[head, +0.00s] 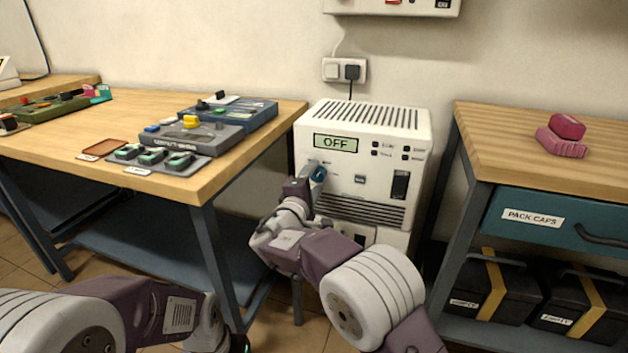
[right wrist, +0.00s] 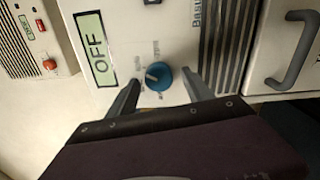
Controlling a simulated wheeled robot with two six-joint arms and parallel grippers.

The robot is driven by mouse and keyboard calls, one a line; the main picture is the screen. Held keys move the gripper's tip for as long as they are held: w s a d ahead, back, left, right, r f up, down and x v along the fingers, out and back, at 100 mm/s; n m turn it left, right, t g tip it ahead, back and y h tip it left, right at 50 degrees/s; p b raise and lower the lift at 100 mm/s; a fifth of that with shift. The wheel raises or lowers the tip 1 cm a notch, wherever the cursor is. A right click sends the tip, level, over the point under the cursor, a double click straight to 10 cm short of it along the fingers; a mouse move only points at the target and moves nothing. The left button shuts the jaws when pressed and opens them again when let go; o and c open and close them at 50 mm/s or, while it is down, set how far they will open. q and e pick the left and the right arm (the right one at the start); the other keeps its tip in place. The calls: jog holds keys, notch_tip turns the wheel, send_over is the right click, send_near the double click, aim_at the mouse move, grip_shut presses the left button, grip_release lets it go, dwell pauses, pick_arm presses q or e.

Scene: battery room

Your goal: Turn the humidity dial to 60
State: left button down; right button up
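The white dehumidifier-like unit (head: 405,130) stands against the wall, and its display (head: 335,143) reads OFF. The teal round dial (right wrist: 159,76) is on its front panel below the display, with a pale pointer mark and small labels around it. In the head view the dial (head: 319,174) is partly behind my right gripper (head: 310,180). In the right wrist view my right gripper (right wrist: 160,80) is open, with one finger on each side of the dial and gaps showing. My left arm is at the bottom left; its fingers are out of the picture.
A workbench (head: 120,107) with trays and devices is to the left. A wooden-topped cabinet (head: 490,125) with a teal drawer (head: 560,228) and black cases below is to the right. A socket (head: 345,70) is above the unit, with a plug in it.

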jog(key=p+v, duration=0.3)
jog(key=v, duration=0.5)
jog(key=s+d+f+m+g+h+p, duration=0.1)
jog(key=s+d+f+m+g, duration=0.1)
jog(key=s+d+f+g, duration=0.3)
jog(key=s+d+f+m+g+h, duration=0.1)
jog(key=d+f+g, duration=0.1)
jog(key=d, duration=0.6)
jog(key=s+d+f+m+g+p, duration=0.1)
jog(key=s+d+f+m+g, duration=0.1)
jog(key=s+d+f+g, duration=0.3)
jog(key=s+d+f+m+g+y+p, duration=0.1)
jog(key=s+d+f+m+g+y, duration=0.1)
jog(key=s+m+y, duration=0.35)
jog(key=s+d+f+m+g+y+p, duration=0.1)
jog(key=s+f+m+g+y+p, duration=0.15)
jog(key=s+m, duration=0.6)
notch_tip(320, 180, up, 37)
jog(key=s+n+p, duration=0.2)
jog(key=p, duration=3.4)
jog(key=shift+n+p, duration=0.3)
jog(key=shift+p, duration=0.05)
